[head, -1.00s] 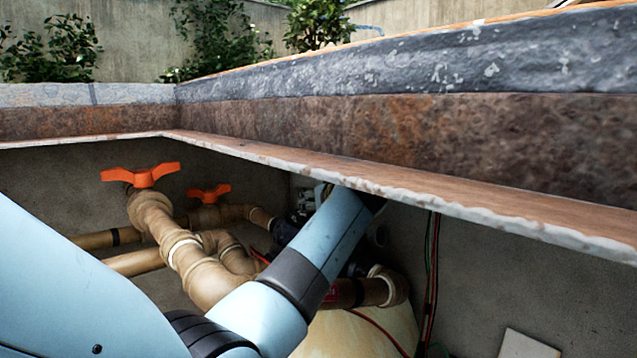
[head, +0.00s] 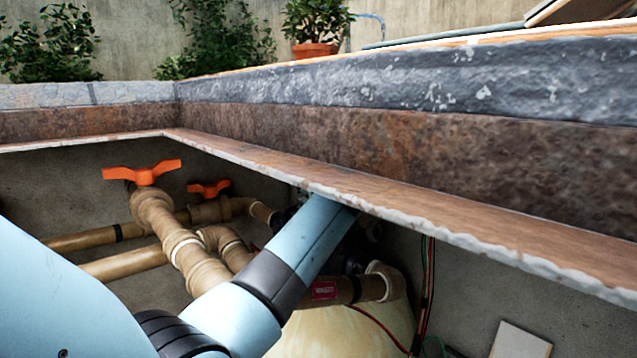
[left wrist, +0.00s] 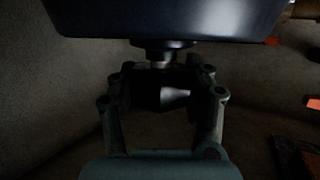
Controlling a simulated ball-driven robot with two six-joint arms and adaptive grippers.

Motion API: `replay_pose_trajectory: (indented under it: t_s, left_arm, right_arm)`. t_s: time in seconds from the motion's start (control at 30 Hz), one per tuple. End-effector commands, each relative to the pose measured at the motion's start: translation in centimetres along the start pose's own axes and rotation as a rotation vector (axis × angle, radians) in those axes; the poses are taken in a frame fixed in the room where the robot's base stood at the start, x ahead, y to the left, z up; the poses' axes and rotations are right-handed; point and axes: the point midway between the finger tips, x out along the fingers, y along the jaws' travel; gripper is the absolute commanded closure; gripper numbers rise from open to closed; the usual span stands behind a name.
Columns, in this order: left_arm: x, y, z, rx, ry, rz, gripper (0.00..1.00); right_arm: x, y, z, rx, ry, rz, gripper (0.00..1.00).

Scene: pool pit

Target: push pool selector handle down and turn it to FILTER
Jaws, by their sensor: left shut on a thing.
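In the left wrist view my left gripper (left wrist: 160,95) has its two fingers closed around a dark part, which I take to be the selector handle (left wrist: 172,97). A short stem (left wrist: 158,58) sits just beyond it, below a dark box-like body (left wrist: 165,18). The picture is dim, so the handle's tilt and the FILTER mark cannot be read. In the head view my left arm reaches up under the ledge, and the ledge and arm hide the gripper and handle. A few dark valve parts show behind the arm. My right gripper is not in view.
The pit's rusty, stone-topped ledge (head: 400,140) runs close above my arm. Tan pipes (head: 190,255) with orange handles (head: 142,174) lie left of it. A cream tank (head: 345,335) stands below. Wires (head: 427,290) and a pale panel (head: 520,341) are at right.

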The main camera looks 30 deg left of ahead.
Motion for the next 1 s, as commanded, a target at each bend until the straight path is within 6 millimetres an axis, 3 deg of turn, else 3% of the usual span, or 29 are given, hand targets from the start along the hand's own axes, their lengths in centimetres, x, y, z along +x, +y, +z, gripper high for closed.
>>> replay_pose_trajectory:
  t_s: [0.5, 1.0]
  left_arm:
    - [0.1, -0.1, -0.2, 0.032, 0.003, 0.1, 0.81]
    - [0.2, -0.2, -0.1, 0.068, 0.004, 0.196, 0.67]
  right_arm:
    - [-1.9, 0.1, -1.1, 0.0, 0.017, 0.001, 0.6]
    - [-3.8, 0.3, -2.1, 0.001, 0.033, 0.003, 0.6]
